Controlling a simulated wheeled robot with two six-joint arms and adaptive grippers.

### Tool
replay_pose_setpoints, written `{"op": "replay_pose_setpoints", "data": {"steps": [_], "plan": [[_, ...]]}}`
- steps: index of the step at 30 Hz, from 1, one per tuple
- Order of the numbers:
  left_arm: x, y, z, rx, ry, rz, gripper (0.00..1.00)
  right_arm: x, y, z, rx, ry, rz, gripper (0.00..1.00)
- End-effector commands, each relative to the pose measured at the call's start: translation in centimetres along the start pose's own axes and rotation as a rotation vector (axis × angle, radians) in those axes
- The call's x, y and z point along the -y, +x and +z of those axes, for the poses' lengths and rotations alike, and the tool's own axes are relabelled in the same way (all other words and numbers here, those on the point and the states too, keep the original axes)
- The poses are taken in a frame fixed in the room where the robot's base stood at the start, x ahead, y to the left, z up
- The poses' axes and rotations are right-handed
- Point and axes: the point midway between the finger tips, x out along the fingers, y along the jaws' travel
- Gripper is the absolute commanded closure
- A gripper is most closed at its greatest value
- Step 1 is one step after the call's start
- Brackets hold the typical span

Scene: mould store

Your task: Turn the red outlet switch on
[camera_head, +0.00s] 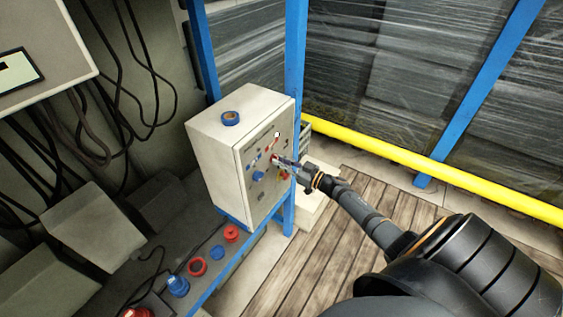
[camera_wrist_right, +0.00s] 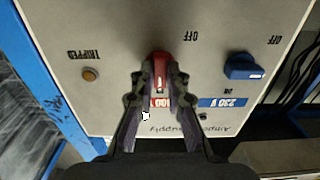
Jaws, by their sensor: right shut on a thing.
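The red outlet switch (camera_wrist_right: 160,64) is a red knob on the pale front of a control box (camera_head: 213,152). In the right wrist view it is upside down, with a red label (camera_wrist_right: 160,102) below it and an "OFF" mark to its upper right. A pale line runs down the knob's near part. My right gripper (camera_wrist_right: 159,79) is shut on the knob, one finger on each side. In the head view the gripper (camera_head: 284,161) reaches the panel from the right and partly hides the switch. My left gripper is not in view.
A blue switch (camera_wrist_right: 243,67) with a "230 V" label sits beside the red one, and an amber "TRIPPED" lamp (camera_wrist_right: 90,74) on the other side. A blue tape roll (camera_head: 230,118) lies on the box. A blue post (camera_head: 295,70) and yellow rail (camera_head: 430,166) stand behind.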

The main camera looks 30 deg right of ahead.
Motion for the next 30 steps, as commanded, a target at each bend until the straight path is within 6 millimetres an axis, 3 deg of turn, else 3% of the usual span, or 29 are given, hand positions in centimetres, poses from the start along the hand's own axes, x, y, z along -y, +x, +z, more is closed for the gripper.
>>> {"op": "replay_pose_setpoints", "data": {"steps": [7, 8, 12, 23, 30], "plan": [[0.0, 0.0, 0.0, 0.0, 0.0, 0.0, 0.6, 0.0, -0.1, 0.1, 0.002, 0.003, 0.001, 1.0], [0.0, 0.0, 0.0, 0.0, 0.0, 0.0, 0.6, 0.0, -0.1, 0.1, 0.002, 0.003, 0.001, 0.82], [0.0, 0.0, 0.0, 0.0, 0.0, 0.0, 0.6, 0.0, 0.0, 0.1, 0.001, 0.002, 0.0, 0.63], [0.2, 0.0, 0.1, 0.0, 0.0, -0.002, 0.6, 0.0, -0.6, 0.1, 0.002, -0.001, 0.0, 0.63], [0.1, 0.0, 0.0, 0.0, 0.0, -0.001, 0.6, 0.0, -5.8, 0.3, 0.009, -0.002, -0.002, 0.63]]}}
